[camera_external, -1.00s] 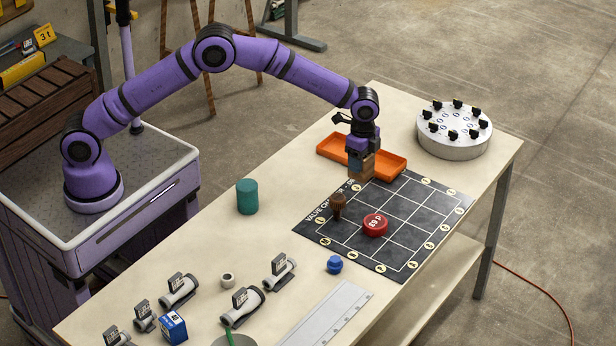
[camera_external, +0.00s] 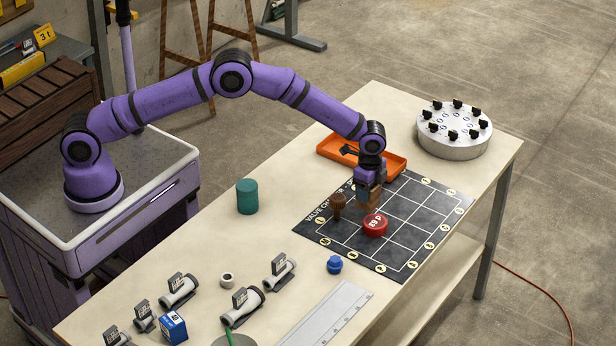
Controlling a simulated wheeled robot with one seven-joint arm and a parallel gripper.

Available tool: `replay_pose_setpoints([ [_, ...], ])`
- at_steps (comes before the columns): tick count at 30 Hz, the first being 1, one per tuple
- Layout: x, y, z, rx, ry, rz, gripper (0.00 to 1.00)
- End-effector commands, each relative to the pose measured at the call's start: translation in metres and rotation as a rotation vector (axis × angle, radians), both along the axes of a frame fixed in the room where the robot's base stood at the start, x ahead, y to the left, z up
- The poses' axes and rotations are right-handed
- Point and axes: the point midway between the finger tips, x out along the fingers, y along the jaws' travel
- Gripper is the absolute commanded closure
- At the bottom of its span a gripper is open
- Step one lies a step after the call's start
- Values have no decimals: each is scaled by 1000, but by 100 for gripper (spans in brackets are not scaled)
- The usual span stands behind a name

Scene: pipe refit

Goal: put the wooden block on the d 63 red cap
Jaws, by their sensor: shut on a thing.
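The red cap (camera_external: 375,225), marked "d 63", sits on the black gridded mat (camera_external: 420,213) on the table. My gripper (camera_external: 369,188) is shut on the wooden block (camera_external: 369,200), whose brown lower part shows below the fingers. The block appears just behind and above the red cap in the picture. I cannot tell whether the two touch. The fingers hide the upper part of the block.
A brown knobbed piece (camera_external: 338,206) stands on the mat just left of my gripper. An orange tray (camera_external: 390,162) lies behind it. A round grey unit with black knobs (camera_external: 454,131) stands far right. A blue cap (camera_external: 334,265) and a teal cylinder (camera_external: 247,197) stand nearby.

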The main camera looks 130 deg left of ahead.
Motion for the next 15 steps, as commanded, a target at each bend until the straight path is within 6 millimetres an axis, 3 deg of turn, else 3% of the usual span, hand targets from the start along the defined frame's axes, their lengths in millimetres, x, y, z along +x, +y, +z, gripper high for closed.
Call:
replay_pose_setpoints([
  [11,0,0,-40,-1,0,0,68],
  [15,1,0,-43,1,-2,0,68],
])
